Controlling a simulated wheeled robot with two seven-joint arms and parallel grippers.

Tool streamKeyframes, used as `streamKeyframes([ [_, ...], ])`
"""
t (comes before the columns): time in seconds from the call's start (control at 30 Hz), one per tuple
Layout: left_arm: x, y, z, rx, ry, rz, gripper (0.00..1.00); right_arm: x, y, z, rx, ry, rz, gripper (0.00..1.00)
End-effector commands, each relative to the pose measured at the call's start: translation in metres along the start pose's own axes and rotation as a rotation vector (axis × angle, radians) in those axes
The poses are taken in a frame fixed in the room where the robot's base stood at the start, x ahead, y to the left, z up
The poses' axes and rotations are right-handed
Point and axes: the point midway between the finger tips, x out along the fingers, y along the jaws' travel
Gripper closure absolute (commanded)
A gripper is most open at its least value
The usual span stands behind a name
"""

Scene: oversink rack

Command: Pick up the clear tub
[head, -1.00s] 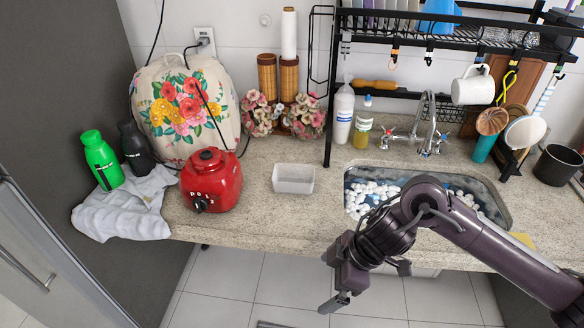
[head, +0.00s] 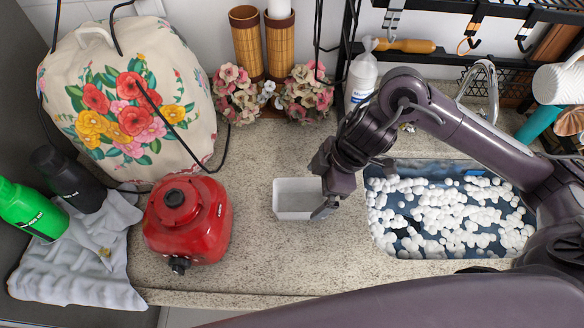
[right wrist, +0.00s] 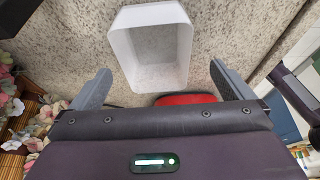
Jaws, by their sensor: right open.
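The clear tub (head: 290,211) is a small whitish rectangular container, open at the top. It stands upright and empty on the speckled stone counter, between the red appliance and the sink. My right gripper (head: 322,204) is at the tub's right side in the head view, with one finger near its front right corner. In the right wrist view the tub (right wrist: 152,55) lies ahead, between the lines of the two spread fingers of the right gripper (right wrist: 165,88). The gripper is open and holds nothing. My left gripper is not in view.
A red appliance (head: 188,220) stands left of the tub. The sink (head: 400,248), full of white foam, is to the right. Flower bunches (head: 305,92) and bamboo holders (head: 248,45) stand behind. Bare counter lies around the tub.

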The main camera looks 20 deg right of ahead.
Motion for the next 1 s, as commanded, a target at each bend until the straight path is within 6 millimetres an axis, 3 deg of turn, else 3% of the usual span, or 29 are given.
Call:
streamKeyframes([
  [0.2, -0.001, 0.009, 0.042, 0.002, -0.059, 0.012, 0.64, 0.015, -0.001, -0.001, 0.001, 0.001, -0.005, 0.0],
  [0.33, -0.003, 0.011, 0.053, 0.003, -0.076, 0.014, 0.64, 0.029, 0.0, -0.002, 0.002, 0.001, -0.004, 0.0],
  [0.57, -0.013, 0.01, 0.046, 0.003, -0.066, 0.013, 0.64, 0.061, 0.004, -0.01, 0.003, -0.001, -0.005, 0.0],
  [0.7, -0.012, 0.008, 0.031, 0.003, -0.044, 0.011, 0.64, 0.076, 0.005, -0.01, 0.001, 0.0, -0.001, 0.0],
  [0.83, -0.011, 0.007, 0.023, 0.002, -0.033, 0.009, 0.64, 0.079, 0.005, -0.009, -0.001, 0.0, 0.0, 0.0],
  [1.0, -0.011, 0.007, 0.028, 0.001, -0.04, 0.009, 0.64, 0.078, 0.005, -0.009, -0.001, 0.0, 0.0, 0.0],
])
